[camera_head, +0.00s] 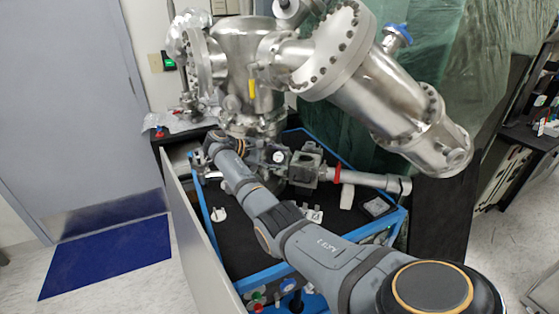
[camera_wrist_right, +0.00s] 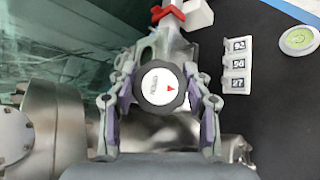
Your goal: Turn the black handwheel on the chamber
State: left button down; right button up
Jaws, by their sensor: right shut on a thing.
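The black handwheel (camera_wrist_right: 160,87) has a round white face with a small red mark. In the head view the handwheel (camera_head: 280,157) sits on a metal fitting below the chamber (camera_head: 250,75). My right gripper (camera_wrist_right: 160,95) has one finger on each side of the wheel and is shut on its rim. In the head view my right gripper (camera_head: 262,153) reaches the wheel from the left and is small, so its fingers are hard to make out there. My left gripper is not in view.
A blue-framed cart with a black top (camera_head: 238,255) stands under the chamber. A pipe with a red clamp (camera_head: 336,174) runs right of the wheel. A large metal tube (camera_head: 385,95) hangs above right. A white numbered block (camera_wrist_right: 236,66) lies on the black top.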

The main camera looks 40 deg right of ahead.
jog(key=shift+m+y, duration=0.3)
jog(key=shift+m, duration=0.1)
jog(key=o, duration=1.2)
jog(key=shift+c, duration=0.2)
jog(key=v, duration=0.7)
jog(key=shift+a, duration=0.25)
jog(key=shift+w, duration=0.1)
